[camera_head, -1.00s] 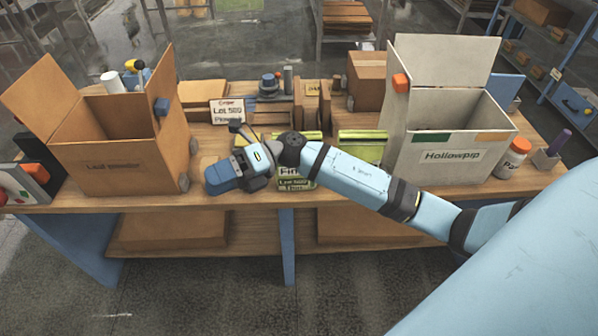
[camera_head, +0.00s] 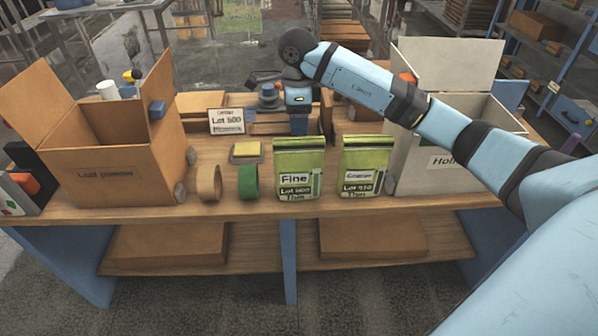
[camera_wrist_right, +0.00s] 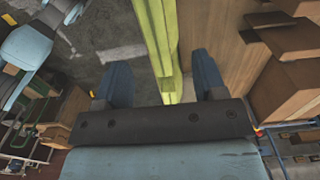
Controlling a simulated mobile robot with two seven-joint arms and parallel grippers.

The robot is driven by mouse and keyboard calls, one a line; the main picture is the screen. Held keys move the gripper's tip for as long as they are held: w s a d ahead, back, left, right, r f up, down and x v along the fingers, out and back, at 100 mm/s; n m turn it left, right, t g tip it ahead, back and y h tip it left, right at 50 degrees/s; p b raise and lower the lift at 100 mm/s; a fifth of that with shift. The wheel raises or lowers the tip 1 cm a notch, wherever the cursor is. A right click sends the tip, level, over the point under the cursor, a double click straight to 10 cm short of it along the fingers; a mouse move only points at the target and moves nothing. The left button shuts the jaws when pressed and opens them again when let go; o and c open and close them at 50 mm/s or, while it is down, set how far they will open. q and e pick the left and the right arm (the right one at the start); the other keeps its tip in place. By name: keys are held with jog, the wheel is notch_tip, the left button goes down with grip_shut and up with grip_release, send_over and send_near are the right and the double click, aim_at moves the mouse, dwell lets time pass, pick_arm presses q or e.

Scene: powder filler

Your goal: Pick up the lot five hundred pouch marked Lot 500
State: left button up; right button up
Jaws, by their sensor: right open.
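The green pouch labelled Fine, Lot 500 (camera_head: 297,168), stands upright near the table's front edge. A similar green pouch labelled Coarse (camera_head: 365,166) stands to its right; its lot number is hard to read. My right gripper (camera_head: 299,127) hangs fingers down just above and seemingly behind the top of the Fine pouch. In the right wrist view my right gripper (camera_wrist_right: 158,62) is open, and a narrow green pouch edge (camera_wrist_right: 160,40) shows between its fingers, seemingly not clamped. My left gripper is not in view.
A brown open box (camera_head: 125,170) stands at the left and a pale box (camera_head: 420,180) at the right. A tan tape roll (camera_head: 209,183), a green roll (camera_head: 248,182) and a yellow pad (camera_head: 246,151) lie left of the pouches. A Lot 500 sign (camera_head: 228,121) stands behind.

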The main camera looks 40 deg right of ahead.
aim_at(297, 140)
jog(key=f, duration=0.7)
jog(key=shift+s+a+p, duration=0.15)
jog(key=shift+a+p, duration=0.15)
jog(key=shift+f, duration=0.4)
jog(key=shift+f, duration=0.25)
grip_shut()
